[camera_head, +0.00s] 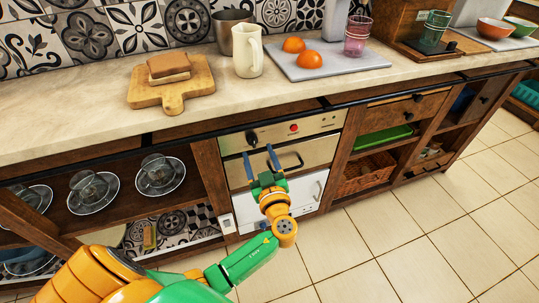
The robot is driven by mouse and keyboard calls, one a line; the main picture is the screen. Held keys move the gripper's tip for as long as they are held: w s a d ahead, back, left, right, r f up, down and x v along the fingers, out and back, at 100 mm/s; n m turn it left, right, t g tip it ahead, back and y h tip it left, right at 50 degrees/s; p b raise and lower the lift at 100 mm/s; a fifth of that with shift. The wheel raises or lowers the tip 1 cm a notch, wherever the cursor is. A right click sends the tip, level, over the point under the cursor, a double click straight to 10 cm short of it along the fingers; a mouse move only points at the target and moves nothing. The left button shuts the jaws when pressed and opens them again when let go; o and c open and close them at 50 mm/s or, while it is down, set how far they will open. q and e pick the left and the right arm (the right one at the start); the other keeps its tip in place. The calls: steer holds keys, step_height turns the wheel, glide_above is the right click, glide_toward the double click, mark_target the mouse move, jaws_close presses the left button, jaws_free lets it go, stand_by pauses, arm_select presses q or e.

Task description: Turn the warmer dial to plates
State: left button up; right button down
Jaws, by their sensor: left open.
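The warmer (314,124) is built in under the counter, with a metal control panel. Its black dial (252,138) is on the left of the panel, with a red button or light (294,128) to its right. The dial's markings are too small to read. My left gripper (259,158) is open and empty, with its blue fingers apart. It is just below the dial in the picture and in front of the warmer's drawer. I cannot tell how far its fingertips are from the panel. My right gripper is not in view.
Open shelves with glass cups on saucers (160,174) stand left of the warmer. A wicker basket (364,173) and green tray (383,138) are to its right. On the counter are a bread board (148,95), white pitcher (247,52) and oranges. The tiled floor is clear.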

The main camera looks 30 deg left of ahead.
mark_target(254, 145)
arm_select(q)
steer(key=x, duration=0.3)
steer(key=shift+w+a, duration=0.1)
steer(key=shift+a, duration=0.25)
steer(key=shift+w+a, duration=0.25)
steer(key=shift+w, duration=0.05)
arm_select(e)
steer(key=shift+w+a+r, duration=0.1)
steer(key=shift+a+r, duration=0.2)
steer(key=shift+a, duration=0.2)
arm_select(q)
jaws_close()
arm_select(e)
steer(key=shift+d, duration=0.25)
